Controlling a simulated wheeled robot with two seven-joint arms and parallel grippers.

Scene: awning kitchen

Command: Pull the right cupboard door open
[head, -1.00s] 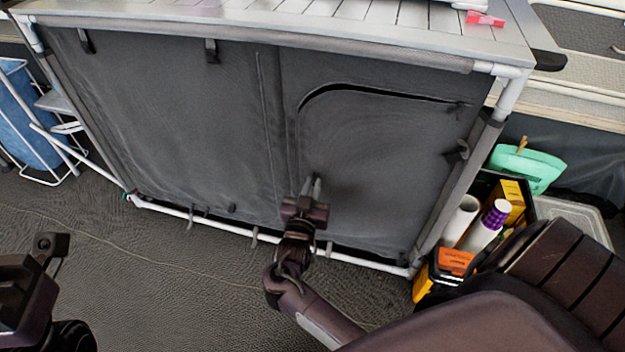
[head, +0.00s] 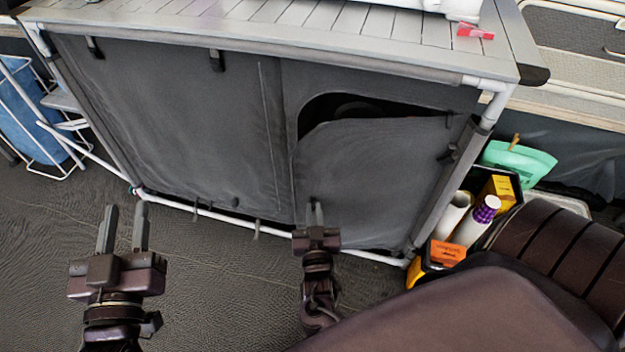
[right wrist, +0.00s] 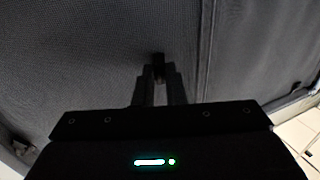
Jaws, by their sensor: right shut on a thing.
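The right cupboard door (head: 385,180) is a dark grey fabric panel with a curved top edge. A dark gap (head: 370,104) shows along its top, so it stands partly open. My right gripper (head: 315,212) is at the door's lower left edge. In the right wrist view its fingers (right wrist: 159,80) are shut on a small dark tab (right wrist: 158,63) at the fabric. The tab is hidden behind the fingers in the head view. My left gripper (head: 124,222) is open and empty above the floor, left of the door and apart from the cupboard.
The left fabric panel (head: 170,120) hangs flat. A white bottom rail (head: 215,213) runs along the cupboard's base. A box of bottles and packets (head: 478,215) stands right of the cupboard, close to my right arm. The floor (head: 220,280) in front is clear.

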